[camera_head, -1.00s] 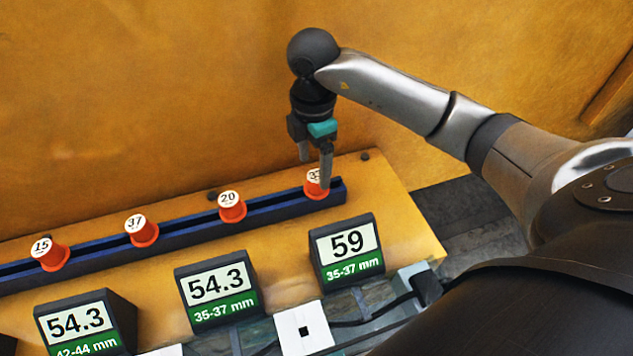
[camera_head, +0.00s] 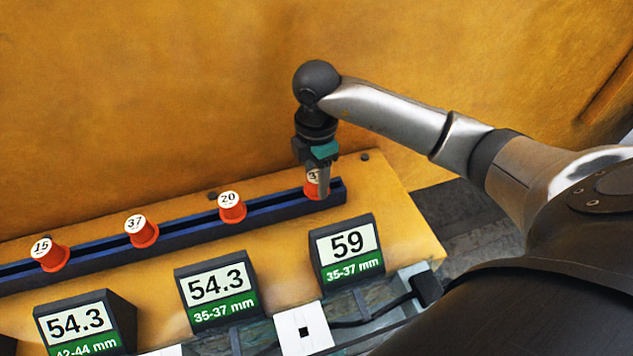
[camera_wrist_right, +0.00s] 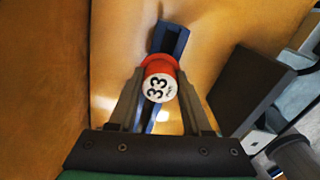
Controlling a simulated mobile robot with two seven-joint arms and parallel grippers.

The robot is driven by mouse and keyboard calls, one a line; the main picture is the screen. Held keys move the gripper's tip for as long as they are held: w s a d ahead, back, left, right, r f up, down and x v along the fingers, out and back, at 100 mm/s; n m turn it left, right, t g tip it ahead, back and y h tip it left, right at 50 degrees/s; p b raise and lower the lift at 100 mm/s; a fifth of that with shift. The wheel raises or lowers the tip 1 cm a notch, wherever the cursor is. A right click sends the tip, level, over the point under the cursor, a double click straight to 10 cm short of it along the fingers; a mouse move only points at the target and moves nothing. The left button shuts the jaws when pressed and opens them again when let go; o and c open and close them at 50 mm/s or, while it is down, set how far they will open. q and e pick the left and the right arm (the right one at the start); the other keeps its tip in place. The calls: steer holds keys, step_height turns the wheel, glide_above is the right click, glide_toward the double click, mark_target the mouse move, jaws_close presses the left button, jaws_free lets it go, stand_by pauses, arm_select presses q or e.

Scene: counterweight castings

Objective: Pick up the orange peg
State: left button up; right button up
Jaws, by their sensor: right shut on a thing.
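Several orange pegs with white numbered tops stand in a dark blue slotted rail (camera_head: 100,247). They read 15 (camera_head: 50,255), 37 (camera_head: 141,232), 20 (camera_head: 232,207) and one at the right end (camera_head: 311,186), which reads 33 in the right wrist view (camera_wrist_right: 160,85). My right gripper (camera_head: 318,187) points down at the rail's right end and is shut on the peg marked 33, with a finger on either side of it. This peg still appears to be in the rail. My left gripper is not in view.
Black display boxes stand in front of the rail, reading 54.3 (camera_head: 85,325), 54.3 (camera_head: 217,290) and 59 (camera_head: 347,248). A yellow-orange wall rises behind. A white square plate with a black mark (camera_head: 303,328) and cables lie at the front.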

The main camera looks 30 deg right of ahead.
jaws_close()
steer(key=shift+r, duration=0.1)
step_height(320, 180, up, 11)
step_height(320, 180, up, 9)
steer(key=p, duration=0.3)
glide_above(316, 176)
steer(key=shift+s, duration=0.1)
stand_by(0.5)
